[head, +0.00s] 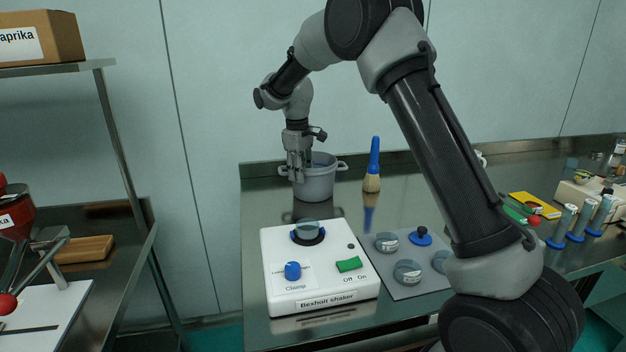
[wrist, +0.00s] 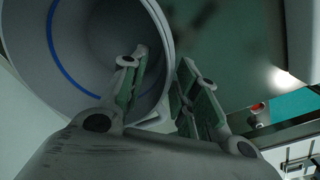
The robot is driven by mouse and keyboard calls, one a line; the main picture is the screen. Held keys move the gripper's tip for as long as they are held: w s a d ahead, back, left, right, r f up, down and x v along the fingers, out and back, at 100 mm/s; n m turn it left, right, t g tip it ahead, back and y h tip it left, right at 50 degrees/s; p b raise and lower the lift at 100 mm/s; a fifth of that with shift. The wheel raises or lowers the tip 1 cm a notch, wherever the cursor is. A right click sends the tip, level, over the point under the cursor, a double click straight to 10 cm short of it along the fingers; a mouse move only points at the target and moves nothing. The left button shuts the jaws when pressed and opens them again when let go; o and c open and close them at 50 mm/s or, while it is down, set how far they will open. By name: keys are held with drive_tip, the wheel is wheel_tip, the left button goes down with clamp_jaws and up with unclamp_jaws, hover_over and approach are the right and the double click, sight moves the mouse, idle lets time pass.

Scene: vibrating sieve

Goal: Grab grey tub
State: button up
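The grey tub (head: 318,184) stands upright on the metal bench near the wall, with a handle on each side. In the wrist view the tub (wrist: 88,50) fills the upper left, with a blue ring inside it. My gripper (head: 299,172) points down at the tub's left side, near the rim. In the wrist view my gripper (wrist: 163,85) is open. One finger appears over the tub's opening and the other outside it, with the rim between them. A gap shows between the fingers. Whether either finger touches the wall is not clear.
A blue-handled brush (head: 374,165) stands right of the tub. The white Bexhoit shaker (head: 318,272) is in front, beside a grey mat (head: 408,287) with several round pieces. A shelf unit (head: 125,150) is at left. Bare bench lies between tub and shaker.

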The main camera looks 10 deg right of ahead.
drive_tip(key=shift+f, duration=0.1)
clamp_jaws()
idle(0.3)
